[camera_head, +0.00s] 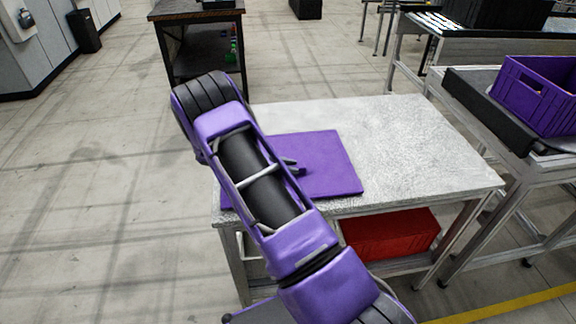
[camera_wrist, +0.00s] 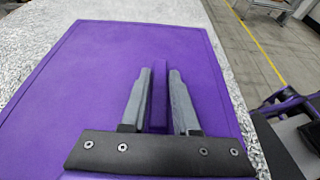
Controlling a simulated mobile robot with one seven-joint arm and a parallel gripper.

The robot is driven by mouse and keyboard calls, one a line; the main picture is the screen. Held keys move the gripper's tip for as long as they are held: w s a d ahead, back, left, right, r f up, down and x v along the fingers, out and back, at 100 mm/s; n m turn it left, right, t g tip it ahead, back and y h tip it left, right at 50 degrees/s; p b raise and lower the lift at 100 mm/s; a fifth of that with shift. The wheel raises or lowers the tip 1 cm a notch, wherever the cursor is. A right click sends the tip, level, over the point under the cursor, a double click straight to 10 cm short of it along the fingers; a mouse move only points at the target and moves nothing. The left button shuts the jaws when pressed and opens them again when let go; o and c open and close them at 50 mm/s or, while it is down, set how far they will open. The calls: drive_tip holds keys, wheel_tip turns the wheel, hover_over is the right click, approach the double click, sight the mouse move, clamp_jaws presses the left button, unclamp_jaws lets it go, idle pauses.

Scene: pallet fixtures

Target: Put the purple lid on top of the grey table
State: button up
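The purple lid (camera_head: 335,165) is a flat square panel lying on the grey table (camera_head: 410,150), near its left end. Its front left corner is at the table's edge, partly behind my arm. In the wrist view the lid (camera_wrist: 80,90) fills much of the picture, with a narrow raised purple handle (camera_wrist: 160,100) at its middle. My gripper (camera_wrist: 160,75) is over the lid, its two grey fingers on either side of the handle. Narrow purple gaps show between fingers and handle, so it looks open. In the head view my arm hides most of the gripper (camera_head: 293,166).
A red crate (camera_head: 390,234) stands under the table's top. A purple crate (camera_head: 540,92) sits on a conveyor (camera_head: 490,105) to the right. A dark workbench (camera_head: 200,45) stands behind. The table's right half is bare.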

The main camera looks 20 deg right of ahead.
drive_tip(key=o, duration=0.3)
drive_tip(key=shift+o, duration=0.2)
drive_tip(key=v, duration=1.2)
